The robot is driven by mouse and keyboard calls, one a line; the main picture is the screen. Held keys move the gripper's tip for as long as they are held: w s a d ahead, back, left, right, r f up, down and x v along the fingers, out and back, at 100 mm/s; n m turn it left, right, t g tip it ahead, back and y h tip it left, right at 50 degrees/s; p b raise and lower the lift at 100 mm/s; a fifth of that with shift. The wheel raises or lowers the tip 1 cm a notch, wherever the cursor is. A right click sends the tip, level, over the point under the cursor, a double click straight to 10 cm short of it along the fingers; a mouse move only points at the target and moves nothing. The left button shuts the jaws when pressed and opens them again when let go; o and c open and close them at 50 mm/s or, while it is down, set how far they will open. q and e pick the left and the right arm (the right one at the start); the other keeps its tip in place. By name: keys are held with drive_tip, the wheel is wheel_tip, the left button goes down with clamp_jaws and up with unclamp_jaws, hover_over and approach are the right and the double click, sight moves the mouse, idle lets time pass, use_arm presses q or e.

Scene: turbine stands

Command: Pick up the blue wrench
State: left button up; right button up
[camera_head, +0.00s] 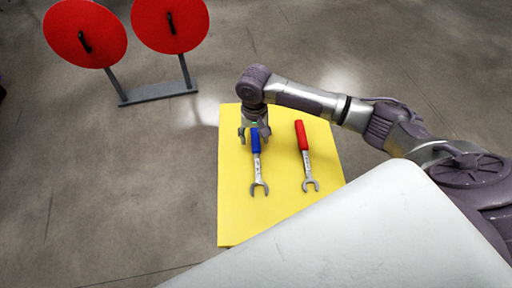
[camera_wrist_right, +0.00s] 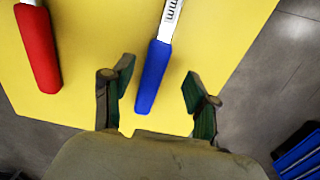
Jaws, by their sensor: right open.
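The blue wrench (camera_head: 257,160) lies on the yellow table (camera_head: 233,205) in the head view, its blue handle toward the back and its open metal jaw toward the front. My right gripper (camera_head: 255,135) is open above the far end of the blue handle. In the right wrist view the blue handle (camera_wrist_right: 154,78) reaches in between the two spread fingers of the right gripper (camera_wrist_right: 155,95), with a gap on both sides. How far the fingers are above the handle I cannot tell. My left gripper is not in view.
A stand with two red discs (camera_head: 170,25) is at the back left. A blue object (camera_wrist_right: 298,152) is at the lower right of the wrist view.

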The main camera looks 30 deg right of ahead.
sight(256, 144)
drive_tip(key=f, duration=0.4)
drive_tip(key=shift+d+f, duration=0.1)
drive_tip(key=shift+d, duration=0.1)
drive_tip(key=shift+s, duration=0.1)
clamp_jaws()
